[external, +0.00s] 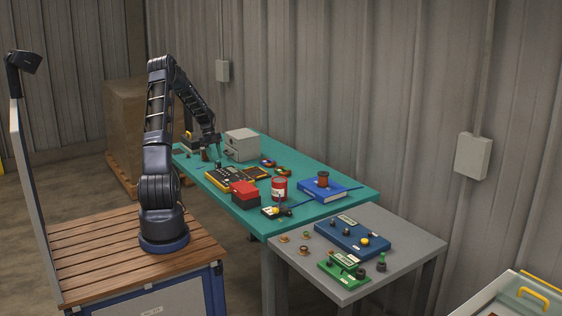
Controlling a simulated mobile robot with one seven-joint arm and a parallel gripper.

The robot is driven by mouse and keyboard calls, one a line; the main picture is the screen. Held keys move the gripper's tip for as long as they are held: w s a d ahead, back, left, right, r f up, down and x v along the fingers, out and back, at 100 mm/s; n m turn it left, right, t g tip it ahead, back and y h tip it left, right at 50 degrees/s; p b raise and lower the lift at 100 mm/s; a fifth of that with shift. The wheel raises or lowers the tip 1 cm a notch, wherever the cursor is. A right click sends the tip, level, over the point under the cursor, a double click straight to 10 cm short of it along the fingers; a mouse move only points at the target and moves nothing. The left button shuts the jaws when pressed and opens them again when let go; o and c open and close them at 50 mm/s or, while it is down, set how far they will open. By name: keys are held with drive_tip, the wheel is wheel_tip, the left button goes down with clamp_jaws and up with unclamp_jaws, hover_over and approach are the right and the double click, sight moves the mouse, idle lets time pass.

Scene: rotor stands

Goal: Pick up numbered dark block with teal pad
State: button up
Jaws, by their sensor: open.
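My gripper (213,154) points down over the far left part of the teal table (345,203), left of a grey box. It is open, and I see nothing held in it. A small dark item (218,164) lies just under the fingers, at the far edge of a dark panel with yellow edges (232,178). It is too small to tell whether it is the numbered dark block, and I make out no number or teal pad. Another dark block (276,211) with a yellow knob and a pale label sits at the table's near edge.
The grey box (241,145) stands close right of my gripper. A red-topped dark box (245,193), a red can (279,188) and a blue book (322,191) with a brown spool stand nearer. A lower grey table (403,230) holds blue and green stands.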

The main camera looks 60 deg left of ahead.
sight(217, 161)
drive_tip(key=x, duration=0.5)
drive_tip(key=shift+w, duration=0.2)
drive_tip(key=shift+c, duration=0.4)
clamp_jaws()
